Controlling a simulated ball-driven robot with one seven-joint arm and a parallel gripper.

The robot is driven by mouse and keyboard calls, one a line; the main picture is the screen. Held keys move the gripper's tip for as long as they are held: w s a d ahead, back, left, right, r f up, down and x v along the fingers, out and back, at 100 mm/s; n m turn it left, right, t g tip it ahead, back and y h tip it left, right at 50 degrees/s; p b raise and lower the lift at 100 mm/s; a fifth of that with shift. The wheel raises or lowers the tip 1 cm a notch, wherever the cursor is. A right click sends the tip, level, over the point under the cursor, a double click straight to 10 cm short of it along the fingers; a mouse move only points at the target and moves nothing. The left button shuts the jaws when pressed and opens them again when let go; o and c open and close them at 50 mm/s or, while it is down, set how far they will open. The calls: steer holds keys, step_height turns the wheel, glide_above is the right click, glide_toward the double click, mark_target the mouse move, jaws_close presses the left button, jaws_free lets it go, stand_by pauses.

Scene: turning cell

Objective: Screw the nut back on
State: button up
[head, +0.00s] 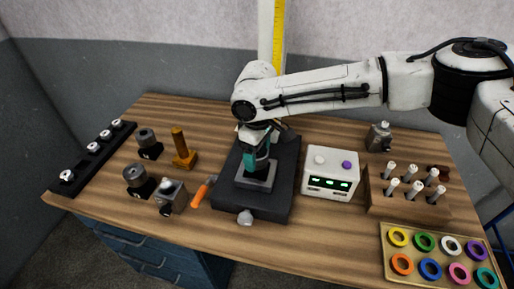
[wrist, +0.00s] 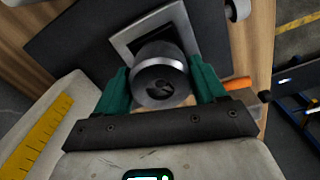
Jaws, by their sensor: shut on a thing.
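My gripper (head: 258,160) points down over the dark board in the middle of the bench. In the wrist view its two teal fingers (wrist: 160,88) are shut on the sides of a round metal nut (wrist: 158,72) with a dark recess in its face. The nut is over a square grey metal base (wrist: 125,38) on the dark board (head: 265,205). In the head view the fingers and arm hide the nut. Any thread under it is hidden, so I cannot tell how far it is seated.
An orange-handled tool (head: 202,192) lies left of the board. A brown post (head: 180,148) and several metal fixtures stand farther left. A white box with lights (head: 330,180), a wooden rack (head: 405,200) and a tray of coloured rings (head: 440,252) are on the right.

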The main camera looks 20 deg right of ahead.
steer(key=m+p, duration=0.1)
steer(key=m, duration=0.1)
steer(key=m+p, duration=0.1)
steer(key=shift+r+m, duration=0.2)
steer(key=shift+m, duration=0.2)
steer(key=shift+f+m+p, duration=0.15)
steer(key=shift+m+p, duration=0.15)
steer(key=shift+m, duration=0.3)
steer(key=shift+m+p, duration=0.5)
steer(key=shift+m, duration=1.4)
steer(key=m, duration=0.4)
steer(key=shift+w+d+m, duration=0.1)
steer(key=shift+d+m, duration=0.05)
steer(key=shift+m, duration=0.55)
